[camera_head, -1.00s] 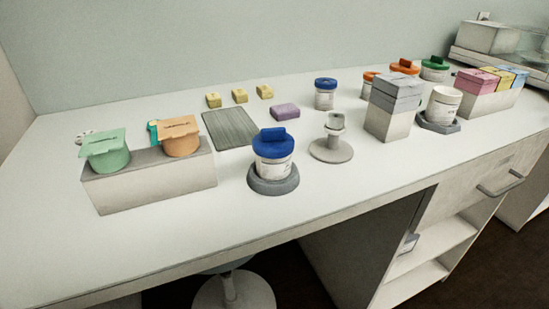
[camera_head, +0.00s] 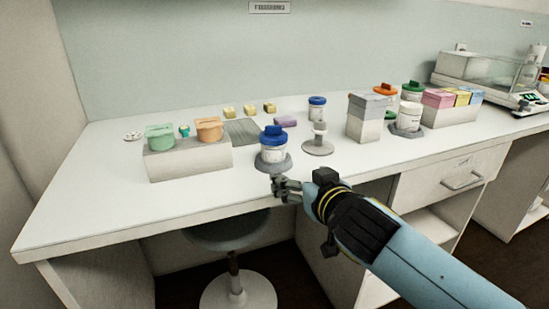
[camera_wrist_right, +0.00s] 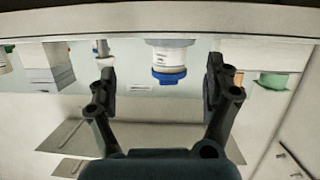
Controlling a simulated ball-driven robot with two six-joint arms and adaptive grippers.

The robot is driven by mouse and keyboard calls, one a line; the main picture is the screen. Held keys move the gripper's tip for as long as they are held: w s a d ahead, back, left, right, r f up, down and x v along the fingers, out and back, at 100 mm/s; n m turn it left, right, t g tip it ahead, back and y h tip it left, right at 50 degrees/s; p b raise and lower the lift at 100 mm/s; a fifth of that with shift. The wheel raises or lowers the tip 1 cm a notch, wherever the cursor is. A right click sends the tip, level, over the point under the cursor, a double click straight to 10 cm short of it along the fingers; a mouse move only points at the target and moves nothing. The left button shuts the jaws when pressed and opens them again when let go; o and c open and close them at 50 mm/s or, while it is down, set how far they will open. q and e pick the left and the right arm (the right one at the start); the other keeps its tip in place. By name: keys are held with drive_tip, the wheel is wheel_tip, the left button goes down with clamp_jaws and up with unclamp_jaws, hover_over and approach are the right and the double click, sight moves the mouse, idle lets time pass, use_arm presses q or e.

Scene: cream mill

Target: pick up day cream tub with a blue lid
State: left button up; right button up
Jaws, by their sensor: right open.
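A white tub with a blue knobbed lid (camera_head: 273,152) stands upright on a round grey base (camera_head: 286,165) near the table's front edge. A second blue-lidded tub (camera_head: 317,110) stands farther back; I cannot read either label. My right gripper (camera_head: 279,186) is open and empty, just in front of and below the near tub, at the table edge. In the right wrist view, a blue-lidded tub (camera_wrist_right: 168,60) appears upside down, beyond the gap between the open fingers (camera_wrist_right: 160,78), not touched. My left gripper is not in view.
A pale box (camera_head: 188,160) with green and orange tubs stands left. A small round stand (camera_head: 318,146) is close right of the near tub, then a grey-lidded box (camera_head: 366,120) and a white tub (camera_head: 410,116). A stool (camera_head: 236,285) is below the table. The table's front left is clear.

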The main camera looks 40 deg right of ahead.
sight(278, 152)
drive_tip(key=shift+t+y, duration=0.4)
drive_tip(key=shift+t, duration=0.3)
drive_tip(key=w, duration=0.3)
drive_tip(key=w+r, duration=0.1)
drive_tip(key=w, duration=0.2)
drive_tip(key=shift+w+d+r+p, duration=0.1)
drive_tip(key=shift+w+r+p, duration=0.1)
drive_tip(key=shift+p, duration=0.1)
drive_tip(key=x, duration=0.6)
drive_tip(key=shift+d+f+p, duration=0.1)
drive_tip(key=shift+d+p, duration=0.15)
drive_tip(key=shift+p, duration=0.1)
drive_tip(key=shift+s, duration=0.1)
drive_tip(key=c, duration=1.5)
